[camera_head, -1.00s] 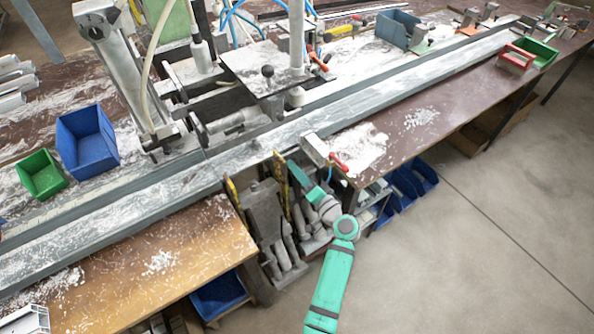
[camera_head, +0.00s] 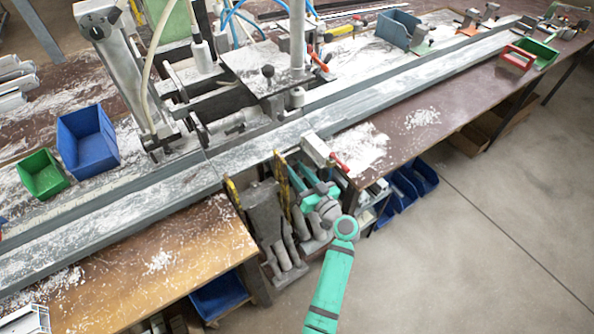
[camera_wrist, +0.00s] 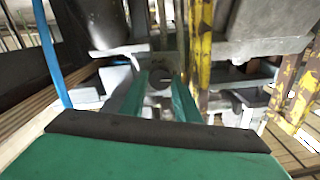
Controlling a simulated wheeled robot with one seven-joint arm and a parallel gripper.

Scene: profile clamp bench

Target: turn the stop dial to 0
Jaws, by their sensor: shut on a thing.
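A small dark round piece, which looks like the stop dial (camera_wrist: 159,76), sits between my fingertips in the wrist view. My gripper (camera_wrist: 161,86) has one green finger on each side of it and is shut on it. The dial's marks and the number it points to cannot be read. In the head view my gripper (camera_head: 295,174) is low at the bench front, beside the yellow upright strips. The dial cannot be made out there.
Yellow uprights (camera_wrist: 199,50) and grey metal parts stand close around my gripper. A blue hose (camera_wrist: 50,55) hangs at the left of the wrist view. A red-handled clamp (camera_head: 318,150) sits just above my gripper on the bench edge. The floor (camera_head: 470,250) at right is clear.

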